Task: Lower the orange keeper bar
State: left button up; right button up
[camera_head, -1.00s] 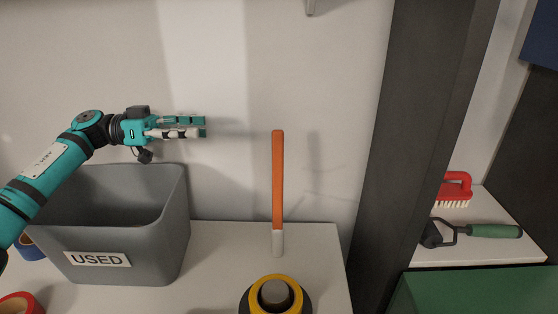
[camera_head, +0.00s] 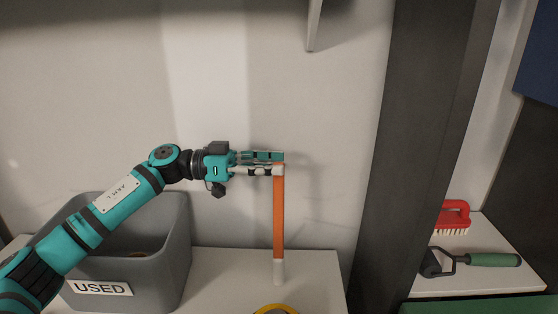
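The orange keeper bar (camera_head: 279,215) stands upright with its pale grey lower end (camera_head: 279,271) at the white bench top. My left gripper (camera_head: 270,163) reaches in from the left at the bar's top end. Its two fingers point right and stay parted, one showing above the other. The lower finger overlaps the bar's top in the picture, and the bar's tip seems to lie between the fingers. Contact cannot be made out. My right gripper is not in view.
A grey bin (camera_head: 140,270) labelled USED stands at left below my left arm. A yellow ring (camera_head: 275,309) shows at the bottom edge. A dark post (camera_head: 420,150) rises at right; a red brush (camera_head: 453,217) and a green-handled tool (camera_head: 492,260) lie beyond it.

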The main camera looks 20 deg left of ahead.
pick_arm(q)
jog(key=shift+x, duration=0.85)
jog(key=shift+c, duration=0.4)
grip_shut()
